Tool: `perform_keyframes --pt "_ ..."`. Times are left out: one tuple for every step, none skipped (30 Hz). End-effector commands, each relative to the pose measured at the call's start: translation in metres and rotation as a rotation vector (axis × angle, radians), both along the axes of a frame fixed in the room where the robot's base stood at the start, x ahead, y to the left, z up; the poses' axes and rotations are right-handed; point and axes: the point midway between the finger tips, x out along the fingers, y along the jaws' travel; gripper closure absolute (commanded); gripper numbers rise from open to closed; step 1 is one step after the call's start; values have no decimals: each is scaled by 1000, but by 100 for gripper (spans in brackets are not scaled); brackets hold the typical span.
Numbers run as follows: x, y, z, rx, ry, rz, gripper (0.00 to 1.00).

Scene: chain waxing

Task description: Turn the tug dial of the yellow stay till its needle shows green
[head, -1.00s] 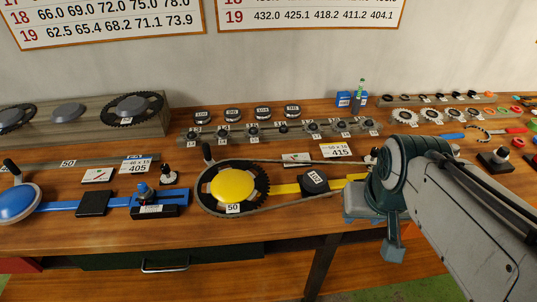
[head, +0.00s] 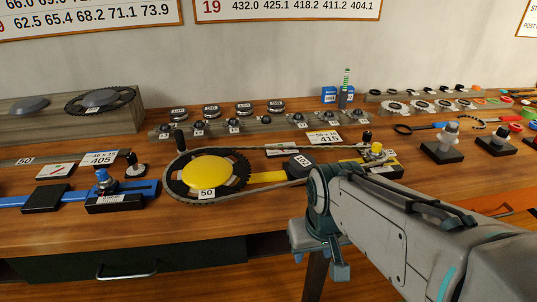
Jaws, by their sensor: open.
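The yellow stay (head: 268,177) lies along the bench, with a yellow disc (head: 211,172) and black chainring labelled 50 at its left end. A chain (head: 240,192) loops around the chainring and runs right. A black block labelled 102 (head: 300,165) sits on the stay. At its right end is a yellow part with a small knob (head: 376,149), partly hidden by my arm. A small gauge card (head: 282,152) lies behind the stay; its needle is too small to read. My gripper (head: 337,268) hangs in front of the bench edge, apart from the stay, open and empty.
A blue stay (head: 62,200) with its own knob and block lies at left. A 415 card (head: 325,137) stands behind the yellow stay. Racks of sprockets (head: 235,125) line the back. Dark stands (head: 441,152) are at right. The front strip of bench is clear.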

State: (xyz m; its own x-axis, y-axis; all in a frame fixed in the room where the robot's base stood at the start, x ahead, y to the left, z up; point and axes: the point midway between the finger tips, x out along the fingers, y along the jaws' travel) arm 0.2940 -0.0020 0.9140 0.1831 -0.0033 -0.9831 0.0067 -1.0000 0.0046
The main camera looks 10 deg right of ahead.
Motion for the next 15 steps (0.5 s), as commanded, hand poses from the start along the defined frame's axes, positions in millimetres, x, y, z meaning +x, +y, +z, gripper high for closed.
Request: perform_keyframes --pt "0 0 -31 1 9 -2 55" --pt "0 0 -39 1 13 -3 55" --pt "1 0 -49 3 18 -5 55" --pt "1 -1 -56 3 21 -6 55" --pt "1 -1 -62 4 24 -5 55" --pt "1 -1 -69 4 27 -7 55" --pt "1 -1 -73 5 30 -7 55" --pt "1 -1 -77 5 32 -8 55" --pt "1 -1 -81 6 35 -9 55" --pt "1 -1 -84 6 36 -9 55" --pt "1 -1 -86 7 38 -10 55" --pt "1 -1 -88 7 39 -10 55" --pt "1 -1 -88 7 40 -10 55" --pt "1 -1 -89 7 40 -10 55" --pt "1 -1 -89 7 40 -11 55"
